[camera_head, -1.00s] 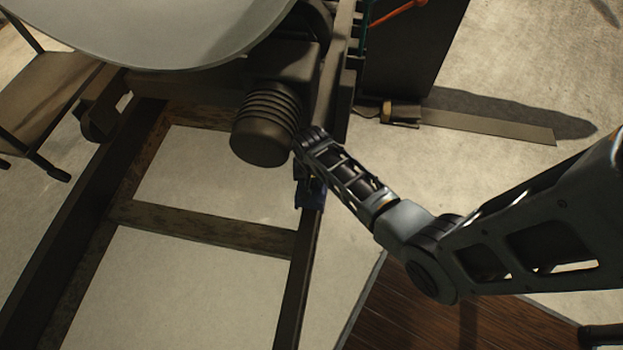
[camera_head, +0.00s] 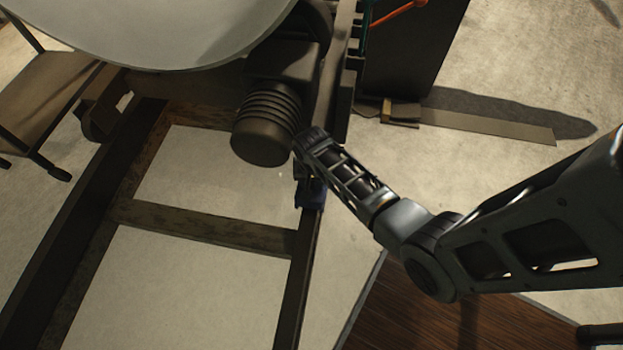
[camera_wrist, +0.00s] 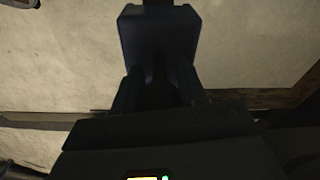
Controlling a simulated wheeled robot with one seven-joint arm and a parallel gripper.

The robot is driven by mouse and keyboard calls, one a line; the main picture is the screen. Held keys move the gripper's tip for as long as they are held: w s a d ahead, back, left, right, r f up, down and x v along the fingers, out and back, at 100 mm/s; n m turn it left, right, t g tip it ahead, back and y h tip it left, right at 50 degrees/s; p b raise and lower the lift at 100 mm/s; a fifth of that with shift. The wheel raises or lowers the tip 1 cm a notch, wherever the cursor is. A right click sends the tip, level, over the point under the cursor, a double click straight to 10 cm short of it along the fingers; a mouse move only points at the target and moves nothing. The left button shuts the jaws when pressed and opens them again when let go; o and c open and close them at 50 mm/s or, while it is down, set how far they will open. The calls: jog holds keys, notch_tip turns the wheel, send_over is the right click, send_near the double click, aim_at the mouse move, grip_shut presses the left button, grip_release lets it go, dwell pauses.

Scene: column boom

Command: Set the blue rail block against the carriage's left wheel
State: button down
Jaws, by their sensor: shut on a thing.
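The blue rail block (camera_head: 310,196) sits at the right-hand rail (camera_head: 298,268), just below the dark ribbed motor of the carriage (camera_head: 265,125) in the head view. My gripper (camera_head: 310,172) is shut on it from above, and the arm hides part of it. In the wrist view the block (camera_wrist: 158,40) shows dark blue, with my gripper's fingers (camera_wrist: 158,92) on its two sides. The carriage's wheel near the block is hidden behind the motor and my gripper. I cannot tell whether the block touches a wheel or rests fully on the rail.
A left rail (camera_head: 60,240) and a wooden cross tie (camera_head: 200,227) frame bare floor. A large pale dish (camera_head: 170,30) overhangs the carriage. A dark cabinet (camera_head: 412,55) stands at the back right, and a small table (camera_head: 45,95) at the left.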

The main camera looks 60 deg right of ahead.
aim_at(312, 187)
jog(key=shift+w+f+b, duration=0.1)
jog(key=shift+f+b, duration=1.25)
jog(key=shift+f, duration=0.5)
dwell(0.5)
jog(key=c, duration=0.9)
grip_release()
jog(key=o, duration=0.3)
jog(key=shift+o, duration=0.2)
jog(key=shift+f, duration=0.1)
jog(key=shift+s+a+r+p, duration=0.15)
jog(key=shift+r+p, duration=0.3)
jog(key=shift+r, duration=0.85)
jog(key=shift+s+a+r+p, duration=0.1)
jog(key=shift+r+p, duration=0.4)
jog(key=shift+r, duration=0.8)
jog(key=shift+s+a+r+p, duration=0.15)
jog(key=shift+r+p, duration=0.3)
jog(key=shift+r, duration=0.85)
jog(key=shift+w, duration=0.1)
